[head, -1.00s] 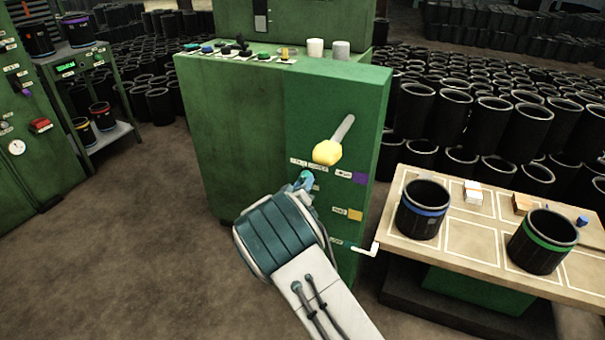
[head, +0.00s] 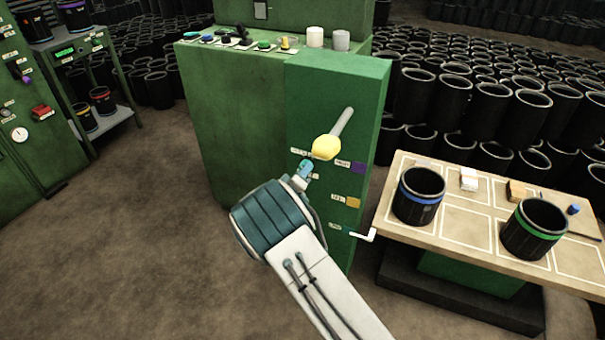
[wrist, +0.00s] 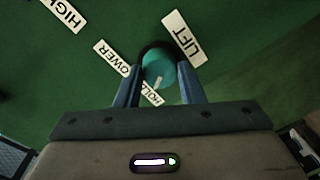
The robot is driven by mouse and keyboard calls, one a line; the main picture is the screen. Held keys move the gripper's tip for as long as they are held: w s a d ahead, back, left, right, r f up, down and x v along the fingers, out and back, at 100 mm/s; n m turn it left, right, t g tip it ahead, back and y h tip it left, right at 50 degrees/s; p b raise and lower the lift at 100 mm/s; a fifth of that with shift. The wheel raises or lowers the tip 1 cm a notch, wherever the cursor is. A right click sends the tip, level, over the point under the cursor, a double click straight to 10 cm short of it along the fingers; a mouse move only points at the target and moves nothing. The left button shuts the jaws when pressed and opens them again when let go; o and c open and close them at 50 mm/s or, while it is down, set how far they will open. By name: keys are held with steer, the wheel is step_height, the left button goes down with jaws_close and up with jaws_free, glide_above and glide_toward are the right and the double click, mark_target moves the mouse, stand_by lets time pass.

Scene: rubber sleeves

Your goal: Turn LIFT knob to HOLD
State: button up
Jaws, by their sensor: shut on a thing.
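The LIFT knob (wrist: 158,66) is round and teal, on the green machine's front face. In the wrist view it sits between the two blue fingers of my gripper (wrist: 160,76), which are shut on it. A pale pointer mark on the knob points down the picture, toward the HOLD label (wrist: 150,92), which a finger partly hides. The LIFT label (wrist: 184,40) is up and right of the knob, and the LOWER label (wrist: 113,58) is to its left. In the head view my gripper (head: 304,171) meets the panel below a yellow-ended lever, and hides the knob.
The yellow-ended lever (head: 327,147) juts out just above my gripper. A wooden table (head: 465,228) with black sleeves stands further right. The floor at left is clear.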

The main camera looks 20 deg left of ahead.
steer(key=o, duration=1)
steer(key=s+r+p, duration=0.1)
steer(key=s, duration=1.3)
steer(key=shift+a+p, duration=0.3)
steer(key=shift+w, duration=0.1)
